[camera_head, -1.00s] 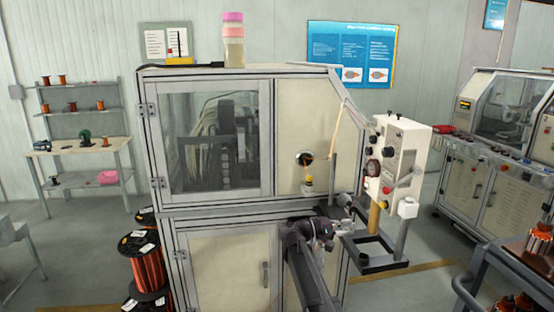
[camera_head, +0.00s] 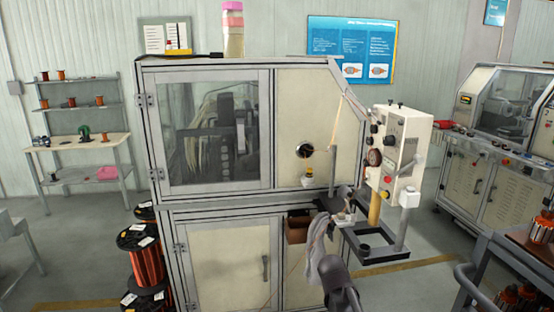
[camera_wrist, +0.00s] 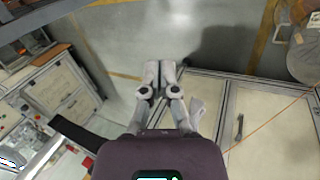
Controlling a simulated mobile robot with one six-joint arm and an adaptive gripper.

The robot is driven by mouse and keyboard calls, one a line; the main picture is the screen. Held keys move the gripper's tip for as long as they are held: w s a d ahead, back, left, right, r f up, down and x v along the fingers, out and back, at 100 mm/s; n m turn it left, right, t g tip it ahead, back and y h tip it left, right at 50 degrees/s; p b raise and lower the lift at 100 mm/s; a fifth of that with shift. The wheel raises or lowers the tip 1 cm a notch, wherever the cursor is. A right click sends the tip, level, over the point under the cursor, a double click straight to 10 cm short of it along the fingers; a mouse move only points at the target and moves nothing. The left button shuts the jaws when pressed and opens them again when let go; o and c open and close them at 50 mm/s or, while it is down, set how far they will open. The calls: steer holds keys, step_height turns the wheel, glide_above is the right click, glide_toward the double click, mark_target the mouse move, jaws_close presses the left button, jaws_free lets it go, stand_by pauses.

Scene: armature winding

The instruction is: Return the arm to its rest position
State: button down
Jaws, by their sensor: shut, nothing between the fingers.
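My gripper (camera_wrist: 158,75) shows in the wrist view with its two fingers together, shut and empty, over bare grey floor. In the head view my arm comes up from the bottom edge in front of the winding machine (camera_head: 222,236), near the right end of its lower cabinet. The fingertips are hard to make out in the head view. The machine's cabinet door also shows in the wrist view (camera_wrist: 262,125), to the right of my gripper.
A control box (camera_head: 397,150) juts out at the machine's right, above a black frame stand (camera_head: 385,255). Copper wire spools (camera_head: 143,262) stand at the machine's left. A second machine (camera_head: 490,175) and a cart (camera_head: 490,265) are at the right.

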steer(key=s+a+f+y, duration=0.2)
steer(key=s+a+y, duration=0.2)
steer(key=s+a, duration=0.1)
steer(key=shift+s+f+m+y+b, duration=0.35)
steer(key=shift+s+y+b, duration=0.1)
steer(key=shift+s, duration=0.4)
steer(key=c, duration=0.6)
jaws_free()
steer(key=shift+d, duration=0.1)
